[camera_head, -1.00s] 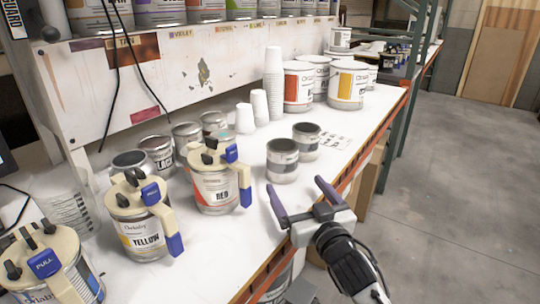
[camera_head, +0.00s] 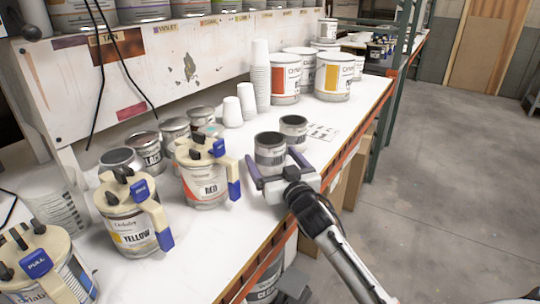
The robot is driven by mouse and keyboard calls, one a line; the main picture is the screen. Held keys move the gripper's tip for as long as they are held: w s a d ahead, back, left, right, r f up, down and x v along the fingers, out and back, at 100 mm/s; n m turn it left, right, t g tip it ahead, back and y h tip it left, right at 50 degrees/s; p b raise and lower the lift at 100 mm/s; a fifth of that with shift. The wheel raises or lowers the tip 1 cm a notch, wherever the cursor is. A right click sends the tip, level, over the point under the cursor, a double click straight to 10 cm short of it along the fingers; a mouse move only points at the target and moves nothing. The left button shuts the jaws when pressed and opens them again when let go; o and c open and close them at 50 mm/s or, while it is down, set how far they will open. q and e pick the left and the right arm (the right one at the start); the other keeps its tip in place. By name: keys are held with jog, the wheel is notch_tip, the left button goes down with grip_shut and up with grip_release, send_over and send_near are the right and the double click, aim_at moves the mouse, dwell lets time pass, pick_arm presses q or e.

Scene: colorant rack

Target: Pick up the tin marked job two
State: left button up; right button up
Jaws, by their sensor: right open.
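Two small grey open-topped tins stand on the white bench: a nearer tin (camera_head: 270,149) and a farther tin (camera_head: 293,129) just behind it to the right. I cannot read a job marking on either. My right gripper (camera_head: 271,157) is open at the nearer tin, with its purple fingers on the tin's left and right sides. The fingers and palm hide the lower part of this tin. I cannot tell whether they touch it. My left gripper is not in view.
Dispenser cans marked RED (camera_head: 205,185) and YELLOW (camera_head: 133,232) stand to the left. White cup stacks (camera_head: 261,80) and large paint cans (camera_head: 334,82) stand behind. The bench's orange front edge (camera_head: 345,160) runs along the right.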

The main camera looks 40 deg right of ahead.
jog(key=c, duration=1.1)
